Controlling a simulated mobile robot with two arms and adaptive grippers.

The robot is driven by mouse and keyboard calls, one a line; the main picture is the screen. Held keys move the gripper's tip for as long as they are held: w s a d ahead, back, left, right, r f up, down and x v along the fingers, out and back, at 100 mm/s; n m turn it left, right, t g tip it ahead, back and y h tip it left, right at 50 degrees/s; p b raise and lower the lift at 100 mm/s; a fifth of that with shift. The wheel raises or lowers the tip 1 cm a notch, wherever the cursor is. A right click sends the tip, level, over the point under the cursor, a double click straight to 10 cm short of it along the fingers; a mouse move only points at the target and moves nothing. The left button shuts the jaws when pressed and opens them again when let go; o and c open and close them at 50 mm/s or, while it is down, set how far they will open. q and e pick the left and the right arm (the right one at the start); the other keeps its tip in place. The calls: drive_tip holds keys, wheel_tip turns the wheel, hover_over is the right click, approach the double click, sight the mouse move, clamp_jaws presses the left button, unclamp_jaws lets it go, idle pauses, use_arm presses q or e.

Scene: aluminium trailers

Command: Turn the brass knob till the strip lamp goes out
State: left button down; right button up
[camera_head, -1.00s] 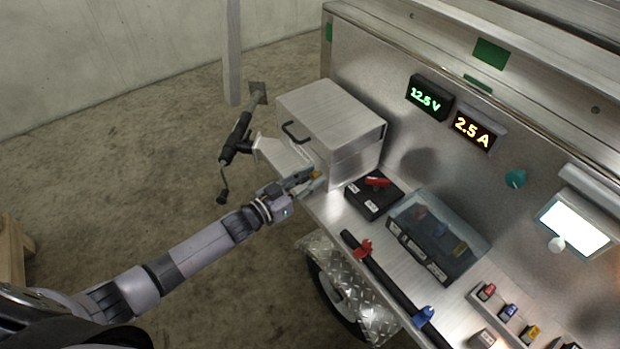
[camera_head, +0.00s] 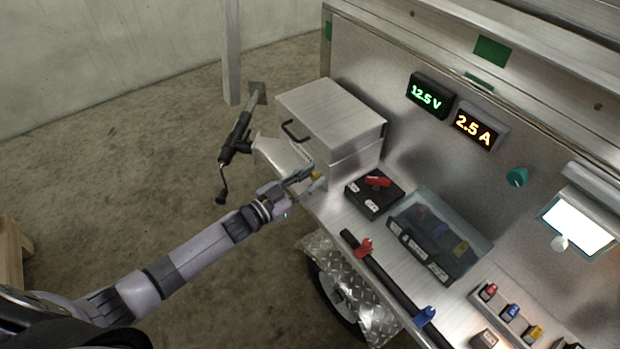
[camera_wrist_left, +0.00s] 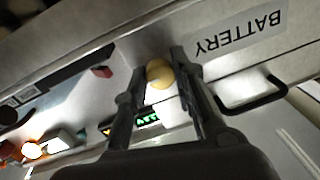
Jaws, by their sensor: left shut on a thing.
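The brass knob (camera_wrist_left: 159,74) is a round yellowish piece on the metal box's side. It shows between the two finger tips in the left wrist view. In the head view it is a small golden spot (camera_head: 316,175) at the box's lower front. My left gripper (camera_head: 309,181) is shut on the knob, one finger on each side. A strip lamp (camera_head: 578,225) at the right of the trailer wall glows bright white. My right gripper is not in view.
The metal box (camera_head: 330,110) has a black handle (camera_head: 295,132) and a BATTERY label (camera_wrist_left: 240,33). A switch box with a red lever (camera_head: 377,181) and a clear-covered fuse box (camera_head: 440,235) stand right of the gripper. Displays read 12.5 V (camera_head: 426,97) and 2.5 A (camera_head: 476,127).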

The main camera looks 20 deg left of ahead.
use_arm(q)
drive_tip(key=c, duration=1.3)
unclamp_jaws()
drive_tip(key=shift+c, duration=0.2)
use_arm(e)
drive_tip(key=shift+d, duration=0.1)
use_arm(q)
drive_tip(key=v, duration=1.2)
